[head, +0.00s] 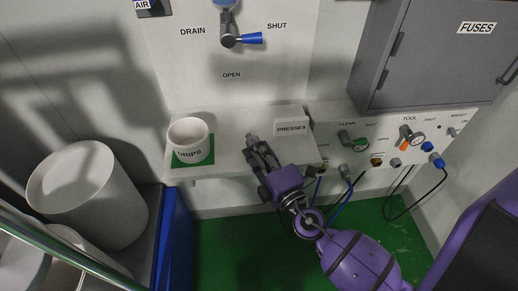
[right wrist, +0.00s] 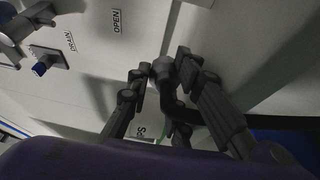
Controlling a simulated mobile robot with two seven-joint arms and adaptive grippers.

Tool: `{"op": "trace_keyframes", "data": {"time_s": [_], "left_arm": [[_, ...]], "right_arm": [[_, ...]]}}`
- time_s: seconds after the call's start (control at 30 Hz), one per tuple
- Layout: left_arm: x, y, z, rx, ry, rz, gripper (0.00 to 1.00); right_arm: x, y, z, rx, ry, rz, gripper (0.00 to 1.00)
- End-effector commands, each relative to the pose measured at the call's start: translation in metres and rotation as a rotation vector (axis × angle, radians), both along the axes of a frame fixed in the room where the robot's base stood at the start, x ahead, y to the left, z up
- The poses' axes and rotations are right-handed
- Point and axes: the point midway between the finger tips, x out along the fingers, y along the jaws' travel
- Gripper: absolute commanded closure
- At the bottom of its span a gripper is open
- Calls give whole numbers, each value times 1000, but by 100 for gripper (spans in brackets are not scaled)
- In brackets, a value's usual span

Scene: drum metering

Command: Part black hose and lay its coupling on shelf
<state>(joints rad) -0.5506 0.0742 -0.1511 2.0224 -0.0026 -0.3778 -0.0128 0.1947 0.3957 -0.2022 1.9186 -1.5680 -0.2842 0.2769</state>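My right gripper (head: 254,146) is over the shelf (head: 228,158), between the white cup and the PRESSES sign. In the right wrist view its fingers (right wrist: 163,78) are closed around a grey coupling (right wrist: 163,66), with a black hose (right wrist: 170,103) curving from it between the fingers. The coupling's grey end (head: 251,138) shows past the fingertips in the head view. I cannot tell whether it touches the shelf. A second black hose (head: 416,209) hangs in a loop from a blue connector (head: 437,161) at the panel's right. My left gripper is not in view.
A white cup (head: 187,135) stands on a green mat (head: 207,158) at the shelf's left. The PRESSES sign (head: 291,128) is at its right. A valve panel (head: 330,122) with several fittings and a blue hose (head: 343,208) lies right. A grey FUSES cabinet (head: 430,60) overhangs it.

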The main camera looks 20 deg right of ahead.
Motion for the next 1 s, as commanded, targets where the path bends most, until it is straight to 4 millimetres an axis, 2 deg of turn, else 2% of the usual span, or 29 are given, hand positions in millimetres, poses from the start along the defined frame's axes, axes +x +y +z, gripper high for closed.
{"op": "trace_keyframes", "data": {"time_s": [0.03,0.13,0.33,0.7,0.83,1.0], "left_arm": [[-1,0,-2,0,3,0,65],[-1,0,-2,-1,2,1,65],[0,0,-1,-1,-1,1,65],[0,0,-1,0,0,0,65],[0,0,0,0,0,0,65],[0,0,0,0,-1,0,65]], "right_arm": [[-7,3,-25,12,46,10,71],[-7,3,-26,12,48,10,59],[-21,2,-26,10,48,10,59],[-95,-7,-16,1,23,6,58],[-112,-9,-10,1,9,2,58],[-123,-10,-6,1,-1,0,58]]}}
